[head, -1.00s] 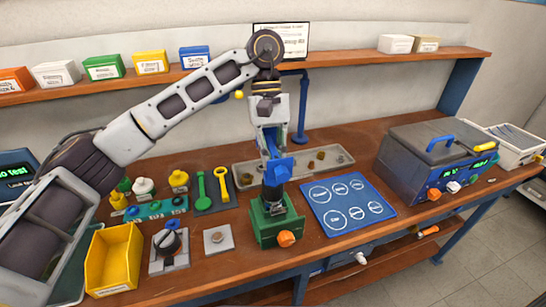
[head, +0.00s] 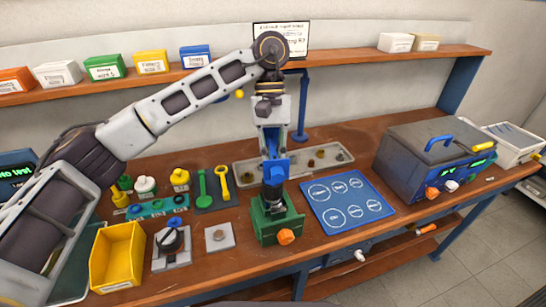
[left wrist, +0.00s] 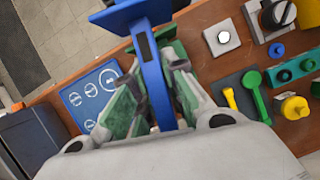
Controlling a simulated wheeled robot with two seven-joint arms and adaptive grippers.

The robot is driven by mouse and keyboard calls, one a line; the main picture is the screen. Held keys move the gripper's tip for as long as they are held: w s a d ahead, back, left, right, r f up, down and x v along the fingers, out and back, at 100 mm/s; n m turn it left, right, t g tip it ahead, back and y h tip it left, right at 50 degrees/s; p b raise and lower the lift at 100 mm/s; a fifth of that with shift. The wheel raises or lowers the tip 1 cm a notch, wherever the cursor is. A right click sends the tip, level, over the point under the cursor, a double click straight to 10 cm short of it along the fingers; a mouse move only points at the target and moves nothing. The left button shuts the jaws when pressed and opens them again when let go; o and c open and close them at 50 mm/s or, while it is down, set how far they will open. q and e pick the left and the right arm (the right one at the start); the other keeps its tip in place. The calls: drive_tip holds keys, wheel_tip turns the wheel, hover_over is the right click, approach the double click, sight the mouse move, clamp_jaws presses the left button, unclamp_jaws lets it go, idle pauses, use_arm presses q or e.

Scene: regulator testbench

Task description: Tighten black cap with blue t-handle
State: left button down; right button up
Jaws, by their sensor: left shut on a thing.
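My left gripper (head: 271,143) comes down from above and is shut on the blue T-handle (head: 275,172). The handle stands roughly upright over the black cap (head: 273,192) on the green fixture (head: 277,222), which has an orange knob at its front. The handle's lower end appears to meet the cap, but the exact contact is too small to tell. In the left wrist view the handle's blue shaft (left wrist: 152,75) runs between the green-padded fingers, its wide blue end at the top. The cap cannot be made out there. My right gripper is not in view.
A blue mat with white circles (head: 346,202) lies right of the fixture. A yellow bin (head: 104,284), a black-knobbed plate (head: 171,259) and a small square plate (head: 219,246) stand left. A grey tray (head: 244,178) lies behind. A grey machine (head: 410,170) stands right.

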sight(273, 150)
use_arm(q)
drive_tip(key=shift+m+y+p, duration=0.6)
drive_tip(key=shift+m+p, duration=0.8)
drive_tip(key=shift+m, duration=0.2)
idle(1.2)
drive_tip(key=shift+n, duration=0.3)
idle(0.6)
drive_tip(key=shift+r+p, duration=0.9)
drive_tip(key=shift+r, duration=0.7)
idle(1.0)
drive_tip(key=shift+r+p, duration=1.9)
drive_tip(key=shift+r, duration=0.55)
